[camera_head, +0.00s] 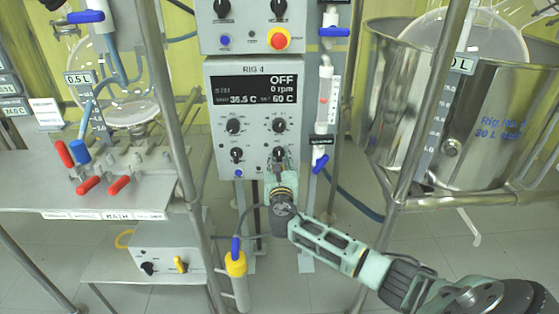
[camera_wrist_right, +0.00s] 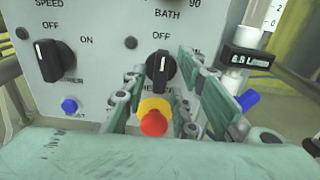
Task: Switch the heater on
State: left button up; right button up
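The rig's control box (camera_head: 222,81) stands in the middle of the head view. Its screen (camera_head: 254,89) reads OFF, 0 rpm, 36.5 C and 60 C. The heater knob (camera_wrist_right: 158,72) is black with a white mark that stands about upright, below the word OFF. In the head view it is the lower right knob (camera_head: 280,153). My right gripper (camera_wrist_right: 163,76) is open, with one finger on each side of this knob; I cannot tell whether they touch it. It reaches up from below in the head view (camera_head: 279,170). My left gripper is not in view.
A red and yellow button (camera_wrist_right: 153,118) sits just below the heater knob. Another switch knob (camera_wrist_right: 55,60) is to its left. A blue-handled valve (camera_head: 320,162) hangs close on the right. A steel vessel (camera_head: 470,150) and metal posts stand further right.

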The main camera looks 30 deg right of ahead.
grip_shut()
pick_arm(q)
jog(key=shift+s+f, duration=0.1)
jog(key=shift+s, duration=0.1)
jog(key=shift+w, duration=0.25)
pick_arm(e)
jog(key=shift+f+m, duration=0.1)
jog(key=shift+m, duration=0.8)
jog(key=shift+m+b, duration=0.35)
jog(key=shift+m, duration=0.95)
jog(key=m+b, duration=0.2)
jog(key=m, duration=0.3)
jog(key=shift+w+m, duration=0.1)
jog(key=shift+m, duration=0.3)
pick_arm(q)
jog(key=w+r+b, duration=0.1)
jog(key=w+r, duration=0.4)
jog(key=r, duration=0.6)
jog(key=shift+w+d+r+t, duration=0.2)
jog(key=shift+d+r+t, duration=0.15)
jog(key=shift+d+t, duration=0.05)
pick_arm(e)
jog(key=shift+r+m, duration=0.2)
jog(key=shift+m, duration=0.9)
